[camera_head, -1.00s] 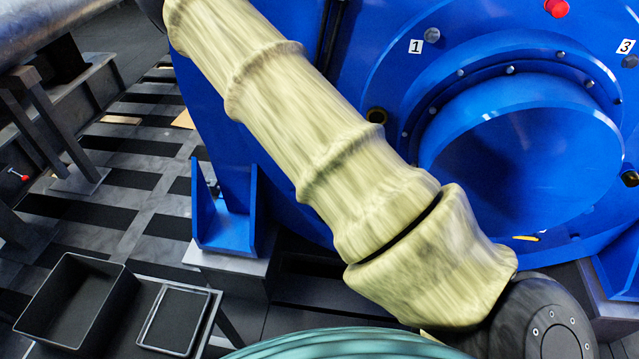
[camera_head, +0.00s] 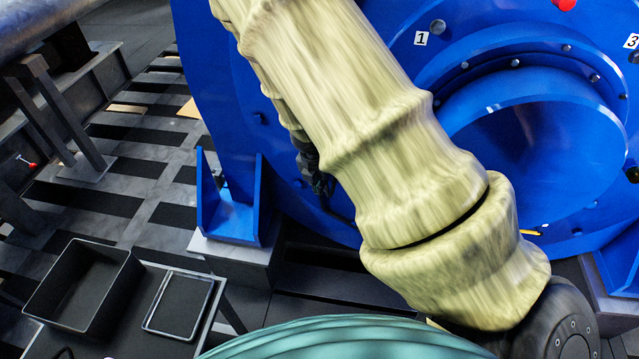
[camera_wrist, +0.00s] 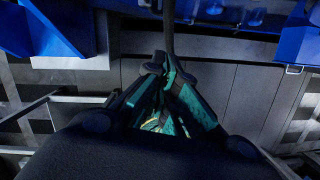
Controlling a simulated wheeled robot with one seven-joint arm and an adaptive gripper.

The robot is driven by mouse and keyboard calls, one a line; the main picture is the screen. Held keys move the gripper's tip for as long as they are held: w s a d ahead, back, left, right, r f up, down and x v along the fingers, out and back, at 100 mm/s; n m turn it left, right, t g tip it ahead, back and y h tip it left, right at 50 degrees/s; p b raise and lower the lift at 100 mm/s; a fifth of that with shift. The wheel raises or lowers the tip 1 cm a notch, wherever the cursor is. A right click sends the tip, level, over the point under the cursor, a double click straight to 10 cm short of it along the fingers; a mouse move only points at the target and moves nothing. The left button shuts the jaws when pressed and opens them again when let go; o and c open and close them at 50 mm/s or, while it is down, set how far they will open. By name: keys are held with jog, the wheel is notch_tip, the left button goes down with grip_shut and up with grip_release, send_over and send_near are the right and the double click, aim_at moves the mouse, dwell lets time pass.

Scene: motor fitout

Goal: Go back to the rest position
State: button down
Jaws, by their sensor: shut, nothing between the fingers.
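My gripper (camera_wrist: 165,75) shows in the wrist view with its dark and teal fingers brought together at the tips. It is shut and holds nothing. Dark floor and the base of blue machinery lie beyond it. In the head view my arm, in a pale yellow sleeve, crosses in front of the large blue motor housing (camera_head: 560,125) from upper left to lower right. The gripper cannot be made out clearly there; a small dark part shows behind the sleeve. The arm hides part of the housing.
A blue bracket (camera_head: 232,222) stands on a grey block beside the motor. Slatted floor at left is largely clear. A red cap (camera_head: 565,4) sits at the top.

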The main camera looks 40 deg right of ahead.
jog(key=shift+r, duration=0.2)
jog(key=s+a+f+m, duration=0.5)
jog(key=s+f+m, duration=0.1)
jog(key=s+m, duration=0.2)
jog(key=s+a+f+m+g+y, duration=0.1)
jog(key=s+a+f+m, duration=0.4)
jog(key=s+m, duration=0.3)
jog(key=s+a+f+m+y, duration=0.1)
jog(key=s+a+f+m, duration=0.5)
jog(key=s, duration=0.5)
jog(key=shift+s+f+m, duration=0.4)
jog(key=shift+f+m, duration=0.5)
jog(key=shift+m, duration=0.4)
